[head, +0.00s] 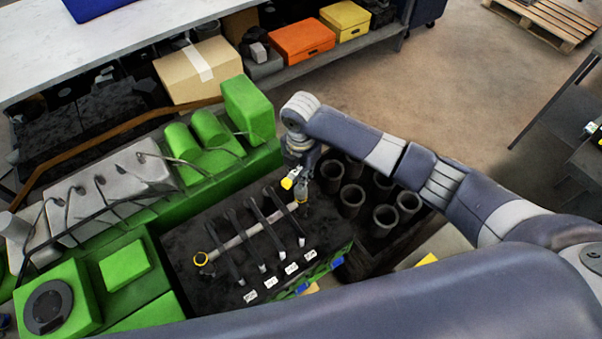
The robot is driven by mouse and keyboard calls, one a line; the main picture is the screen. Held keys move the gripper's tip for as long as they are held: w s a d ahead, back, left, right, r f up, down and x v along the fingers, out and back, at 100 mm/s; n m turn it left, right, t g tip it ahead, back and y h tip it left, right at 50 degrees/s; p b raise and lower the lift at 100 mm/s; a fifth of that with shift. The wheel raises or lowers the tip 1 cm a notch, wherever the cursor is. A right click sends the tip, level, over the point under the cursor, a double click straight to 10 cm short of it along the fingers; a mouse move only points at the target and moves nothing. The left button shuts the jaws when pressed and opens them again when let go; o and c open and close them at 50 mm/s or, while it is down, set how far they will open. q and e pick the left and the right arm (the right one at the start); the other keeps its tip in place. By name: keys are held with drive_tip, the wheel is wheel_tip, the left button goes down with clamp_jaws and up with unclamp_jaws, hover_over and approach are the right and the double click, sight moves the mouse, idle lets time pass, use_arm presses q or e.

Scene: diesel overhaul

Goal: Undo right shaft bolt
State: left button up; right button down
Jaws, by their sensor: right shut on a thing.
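The rocker shaft (236,240) is a pale rod lying across the dark top of the engine block, with several dark arms across it. My right gripper (303,183) is above the shaft's right end, pointing down. It is shut on a small yellow and grey thing (287,183), apparently a tool, whose lower end reaches down to the shaft end. The right shaft bolt is hidden there or too small to make out. My left gripper is not in view.
Several dark open cylinders (351,199) stand right of the block. Small white labels (270,282) lie along its front. Green engine parts (248,108) and a grey cover (110,190) are behind and left. A shelf with a cardboard box (198,72) and an orange box (301,41) stands at the back.

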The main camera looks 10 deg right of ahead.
drive_tip(key=m, duration=0.3)
drive_tip(key=shift+m, duration=0.3)
drive_tip(key=m, duration=0.3)
drive_tip(key=shift+m, duration=0.4)
drive_tip(key=m, duration=0.3)
drive_tip(key=shift+m, duration=0.3)
drive_tip(key=m, duration=0.3)
drive_tip(key=shift+m, duration=0.4)
drive_tip(key=m, duration=0.6)
drive_tip(key=shift+s, duration=0.1)
drive_tip(key=m, duration=0.6)
drive_tip(key=shift+m, duration=0.4)
drive_tip(key=shift+f, duration=0.15)
